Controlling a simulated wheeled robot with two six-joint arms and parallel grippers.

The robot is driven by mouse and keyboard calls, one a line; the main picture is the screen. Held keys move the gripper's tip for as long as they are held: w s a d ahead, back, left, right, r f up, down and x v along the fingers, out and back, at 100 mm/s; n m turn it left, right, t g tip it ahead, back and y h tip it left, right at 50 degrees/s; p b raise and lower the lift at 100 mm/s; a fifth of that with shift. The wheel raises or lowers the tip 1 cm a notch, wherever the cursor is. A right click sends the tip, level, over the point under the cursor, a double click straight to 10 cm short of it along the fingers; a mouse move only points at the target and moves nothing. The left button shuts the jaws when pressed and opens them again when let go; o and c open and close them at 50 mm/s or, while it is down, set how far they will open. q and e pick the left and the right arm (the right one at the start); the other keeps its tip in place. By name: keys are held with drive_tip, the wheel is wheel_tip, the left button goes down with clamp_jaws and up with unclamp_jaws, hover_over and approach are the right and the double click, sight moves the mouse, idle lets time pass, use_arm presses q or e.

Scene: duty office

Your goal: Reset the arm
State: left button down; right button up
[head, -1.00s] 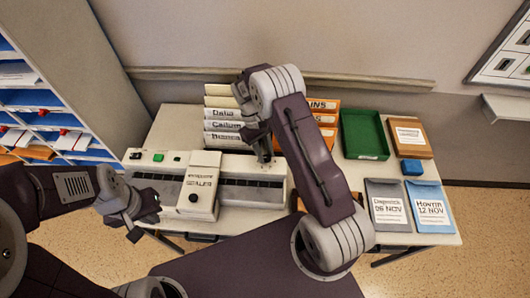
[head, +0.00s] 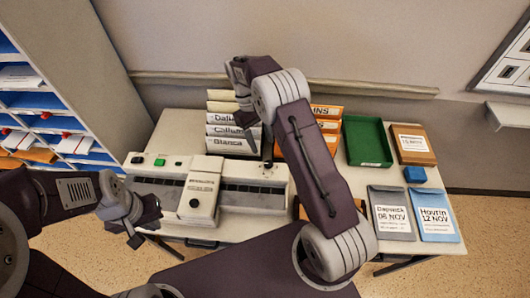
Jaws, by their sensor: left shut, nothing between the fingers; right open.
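My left gripper (head: 143,225) is shut and empty. It hangs at the left, in front of the table's front left edge and the beige sealer machine (head: 152,165). My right arm rises across the middle of the table and bends over at the top. My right gripper (head: 257,136) is open and points down above the back of the sealer, in front of the standing name files (head: 222,131). Nothing shows between its fingers, though the wrist partly hides them. I cannot tell whether its tips touch anything.
Orange files (head: 326,112) stand behind my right arm. Pigeonhole shelves (head: 45,100) stand left.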

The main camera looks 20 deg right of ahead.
drive_tip(key=shift+w+a+r, duration=0.1)
drive_tip(key=shift+w+r, duration=0.1)
drive_tip(key=shift+r, duration=0.35)
drive_tip(key=s+r+t, duration=0.2)
drive_tip(key=s+r, duration=0.4)
drive_tip(key=r, duration=0.3)
drive_tip(key=s+f+m+t+y, duration=0.1)
drive_tip(key=s+f+m+t, duration=0.2)
drive_tip(key=s+f, duration=0.5)
drive_tip(key=shift+s+a+m+y, duration=0.3)
drive_tip(key=shift+s+m, duration=0.2)
drive_tip(key=shift+s, duration=1.2)
drive_tip(key=shift+s, duration=0.1)
